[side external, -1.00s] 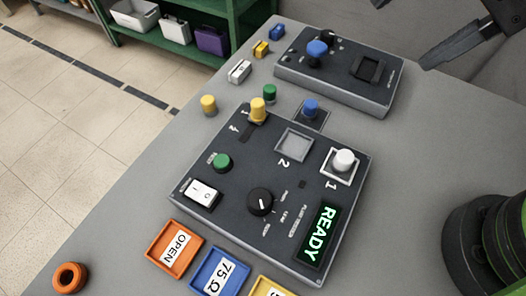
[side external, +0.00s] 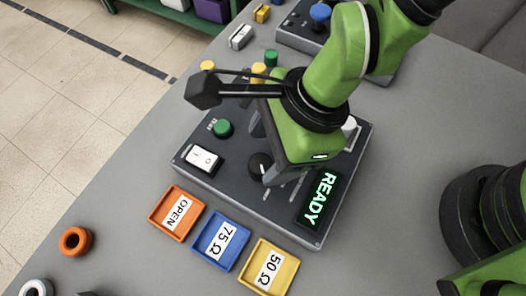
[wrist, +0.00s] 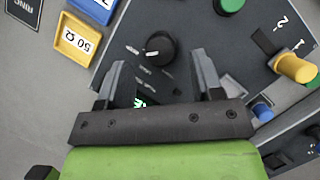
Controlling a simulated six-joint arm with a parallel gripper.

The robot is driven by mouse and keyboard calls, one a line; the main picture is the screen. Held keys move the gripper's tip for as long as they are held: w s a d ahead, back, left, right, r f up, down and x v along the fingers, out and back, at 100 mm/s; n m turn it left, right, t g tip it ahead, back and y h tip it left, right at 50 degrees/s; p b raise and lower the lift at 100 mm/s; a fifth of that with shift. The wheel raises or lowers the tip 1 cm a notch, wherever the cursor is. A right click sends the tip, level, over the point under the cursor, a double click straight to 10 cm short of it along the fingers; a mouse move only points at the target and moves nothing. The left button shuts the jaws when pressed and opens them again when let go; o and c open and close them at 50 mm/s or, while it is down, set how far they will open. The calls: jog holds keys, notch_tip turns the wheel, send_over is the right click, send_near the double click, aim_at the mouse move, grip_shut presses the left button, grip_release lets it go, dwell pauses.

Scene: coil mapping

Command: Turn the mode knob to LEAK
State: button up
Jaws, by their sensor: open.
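The black mode knob (side external: 259,164) sits on the dark tester panel (side external: 235,190), partly hidden by my gripper in the side view. In the wrist view the knob (wrist: 160,46) shows whole, with a white pointer line and small labels around it that are too small to read surely. My gripper (wrist: 158,75) is open and empty. Its fingers lie to either side of the knob in that view, with the knob a little beyond the tips. In the side view my gripper (side external: 268,160) is over the panel close to the knob. The green display (side external: 318,200) reads READY.
Orange OPEN (side external: 176,212), blue 75 Ω (side external: 221,242) and yellow 50 Ω (side external: 268,268) trays stand along the panel's near edge. A white rocker switch (side external: 197,160) and a green button (side external: 223,128) are beside the knob. A yellow-capped lever (wrist: 295,67) stands on the panel. An orange ring (side external: 75,240) lies at left.

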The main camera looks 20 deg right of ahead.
aim_at(261, 163)
jog(key=shift+x, duration=1.6)
jog(key=c, duration=0.9)
